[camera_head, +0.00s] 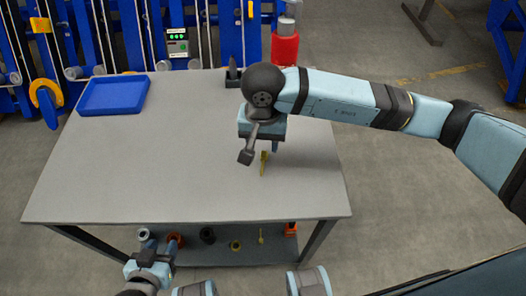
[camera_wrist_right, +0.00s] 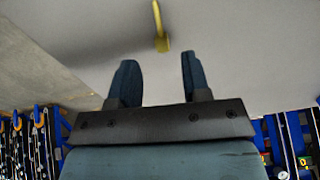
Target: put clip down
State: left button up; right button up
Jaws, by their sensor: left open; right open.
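The yellow clip (camera_head: 263,163) rests on the grey table top, right of its middle, in the head view. It also shows in the right wrist view (camera_wrist_right: 160,36), beyond the fingertips and apart from them. My right gripper (camera_head: 274,149) is over the table close to the clip; its two fingers (camera_wrist_right: 155,75) stand apart with nothing between them. My left gripper (camera_head: 150,262) is low in front of the table's front edge, at the lower left, and holds nothing that I can see.
A blue tray (camera_head: 113,95) lies at the table's back left. A small dark object (camera_head: 232,73) stands at the back edge, near a red cylinder (camera_head: 285,48). Several small parts lie on the lower shelf (camera_head: 220,255). The table's left and middle (camera_head: 150,165) are clear.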

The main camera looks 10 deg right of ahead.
jog(key=shift+r, duration=2.4)
jog(key=shift+s, duration=0.1)
